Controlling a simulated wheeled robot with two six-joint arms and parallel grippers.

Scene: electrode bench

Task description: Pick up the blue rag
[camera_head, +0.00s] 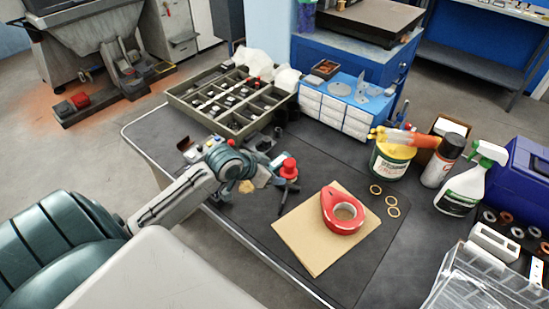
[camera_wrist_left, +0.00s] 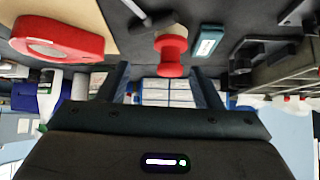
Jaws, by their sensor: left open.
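I cannot make out a blue rag in either view. My left gripper (camera_head: 248,166) is over the left edge of the dark bench mat, beside a red-knobbed stand (camera_head: 289,172). The wrist view shows its two dark fingers (camera_wrist_left: 160,82) apart with nothing held between them. In that view the red knob (camera_wrist_left: 171,55) shows beyond the fingertips, with a small teal block (camera_wrist_left: 208,41) beside it. My left wrist hides part of the bench below it. My right gripper is not in view.
A grey compartment tray (camera_head: 185,98) stands at the back left, by a blue-topped drawer unit (camera_head: 345,107). A red tape roll (camera_head: 343,228) lies on brown card (camera_head: 297,236). A tub (camera_head: 390,160), spray can (camera_head: 443,160) and spray bottle (camera_head: 462,187) stand right. The front mat is clear.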

